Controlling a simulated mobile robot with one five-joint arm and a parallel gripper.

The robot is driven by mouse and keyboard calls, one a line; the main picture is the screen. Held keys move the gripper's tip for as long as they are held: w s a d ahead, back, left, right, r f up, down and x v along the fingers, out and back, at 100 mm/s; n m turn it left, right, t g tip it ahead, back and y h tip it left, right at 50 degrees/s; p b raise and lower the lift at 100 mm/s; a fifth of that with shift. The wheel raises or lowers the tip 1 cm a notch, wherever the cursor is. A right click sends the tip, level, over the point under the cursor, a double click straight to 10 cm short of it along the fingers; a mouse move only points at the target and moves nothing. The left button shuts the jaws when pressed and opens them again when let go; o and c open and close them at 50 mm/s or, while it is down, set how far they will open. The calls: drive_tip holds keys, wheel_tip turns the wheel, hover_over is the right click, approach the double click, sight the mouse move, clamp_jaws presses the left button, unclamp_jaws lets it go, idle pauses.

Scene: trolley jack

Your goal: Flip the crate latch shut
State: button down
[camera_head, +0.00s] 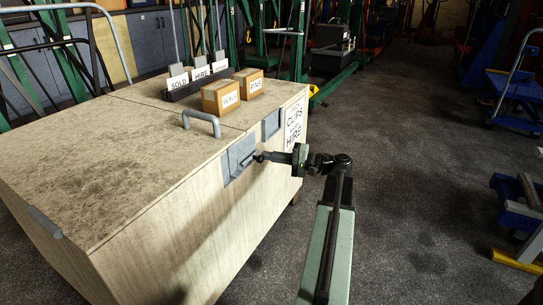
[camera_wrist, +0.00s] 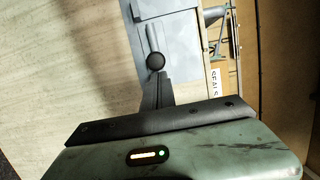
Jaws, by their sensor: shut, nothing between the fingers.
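The crate (camera_head: 185,220) is a large pale wooden box with a worn top, at the left in the head view. A grey metal latch plate (camera_head: 238,157) is on its side just below the top edge. In the wrist view the latch plate (camera_wrist: 184,45) carries a short grey lever (camera_wrist: 151,36) with a dark round knob (camera_wrist: 155,61). My gripper (camera_head: 262,157) is shut and empty, at the latch from the right. In the wrist view its fingertips (camera_wrist: 157,76) are right at the knob. I cannot tell whether they touch it.
A grey handle (camera_head: 202,122) stands on the crate's top edge. A second grey plate (camera_head: 271,123) is farther along the side. Two small boxes (camera_head: 221,97) and a sign rack (camera_head: 196,83) are on top. The floor to the right is mostly clear, with blue equipment (camera_head: 517,205) beyond.

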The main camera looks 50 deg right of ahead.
drive_tip(key=a, duration=0.2)
drive_tip(key=s+a, duration=0.1)
drive_tip(key=a, duration=0.1)
drive_tip(key=shift+a, duration=0.25)
drive_tip(key=shift+d, duration=0.1)
drive_tip(key=s+d, duration=0.8)
drive_tip(key=shift+d, duration=0.4)
